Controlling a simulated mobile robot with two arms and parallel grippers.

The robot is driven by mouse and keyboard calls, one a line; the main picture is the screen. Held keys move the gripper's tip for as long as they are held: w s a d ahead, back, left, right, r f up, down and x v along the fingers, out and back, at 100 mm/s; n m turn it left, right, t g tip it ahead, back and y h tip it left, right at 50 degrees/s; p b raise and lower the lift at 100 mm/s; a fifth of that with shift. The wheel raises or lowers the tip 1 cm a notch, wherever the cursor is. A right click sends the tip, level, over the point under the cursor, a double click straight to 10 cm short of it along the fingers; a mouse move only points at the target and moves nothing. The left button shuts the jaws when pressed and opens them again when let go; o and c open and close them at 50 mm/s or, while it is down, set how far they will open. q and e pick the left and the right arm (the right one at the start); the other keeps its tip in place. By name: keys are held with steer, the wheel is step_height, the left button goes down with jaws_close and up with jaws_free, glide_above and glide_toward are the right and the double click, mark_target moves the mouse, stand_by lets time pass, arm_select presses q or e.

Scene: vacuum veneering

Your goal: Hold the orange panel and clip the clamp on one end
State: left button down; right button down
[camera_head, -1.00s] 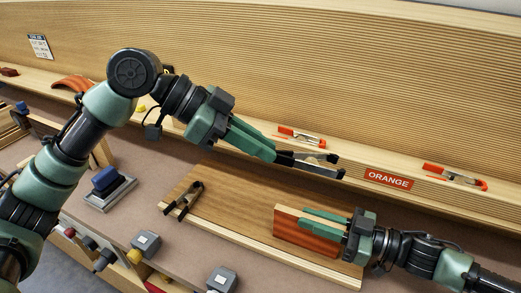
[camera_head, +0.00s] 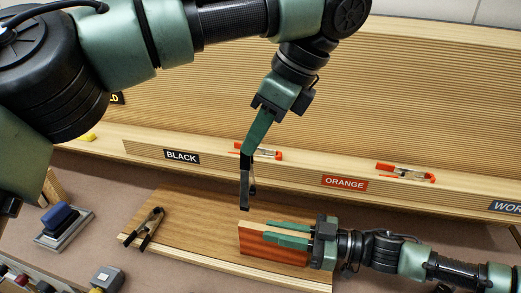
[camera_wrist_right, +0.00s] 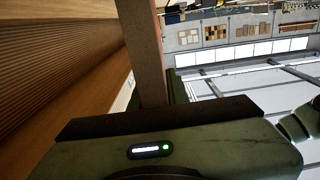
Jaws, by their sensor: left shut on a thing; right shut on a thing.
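The orange panel (camera_head: 273,255) has an orange-brown face and a pale top edge. My right gripper (camera_head: 273,234) is shut on it from the right and holds it on edge, close over the wooden board. In the right wrist view, a brown strip, seemingly the panel (camera_wrist_right: 147,55), rises from my gripper. My left gripper (camera_head: 246,153) is shut on a black and silver clamp (camera_head: 245,190). The clamp points down, its tips just above the panel's left end, with a small gap visible. I cannot tell whether the jaws are spread.
The wooden board (camera_head: 190,215) lies on the bench below, with another black clamp (camera_head: 150,226) on its left end. Orange clamps (camera_head: 405,172) lie on the shelf behind, above the ORANGE label (camera_head: 345,183). A blue-topped block (camera_head: 62,218) stands left of the board.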

arm_select(q)
steer(key=shift+r, duration=0.1)
glide_above(252, 184)
steer(key=shift+s+d+f, duration=0.1)
steer(key=shift+d+f, duration=0.1)
steer(key=shift+f, duration=1.2)
steer(key=shift+s+d+f, duration=0.1)
steer(key=shift+d+f, duration=0.1)
steer(key=shift+f, duration=1.2)
steer(key=shift+f, duration=1.7)
steer(key=c, duration=0.8)
jaws_free()
steer(key=shift+c, duration=0.2)
steer(key=o, duration=0.6)
steer(key=shift+c, duration=0.2)
